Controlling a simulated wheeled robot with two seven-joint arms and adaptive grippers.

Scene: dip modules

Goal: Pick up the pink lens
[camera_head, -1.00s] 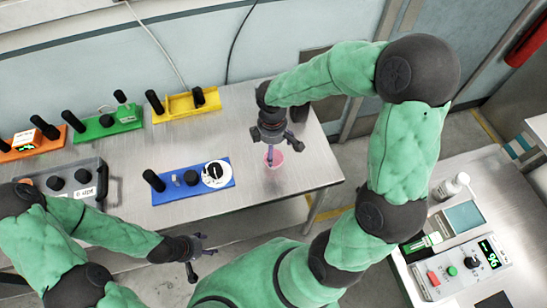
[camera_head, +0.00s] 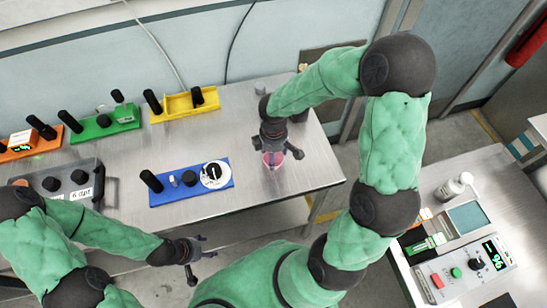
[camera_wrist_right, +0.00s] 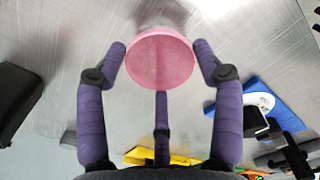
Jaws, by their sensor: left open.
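The pink lens (camera_head: 272,160) is on the grey table near its right end, below my right gripper (camera_head: 277,152). In the right wrist view the lens (camera_wrist_right: 160,58) appears as a round pink disc at the top middle. The purple fingers of my right gripper (camera_wrist_right: 160,62) stand around it, with their tips close to its rim. I cannot tell whether they touch it. My left gripper (camera_head: 208,246) is open and empty in front of the table, at the lower left, well away from the lens.
A blue module (camera_head: 160,194) with a white dial lies left of the lens. Yellow (camera_head: 178,106), green (camera_head: 88,132) and orange modules (camera_head: 14,155) line the back. A grey box (camera_head: 62,168) stands at the left. A side table at right holds a meter (camera_head: 462,276) and bottle (camera_head: 452,190).

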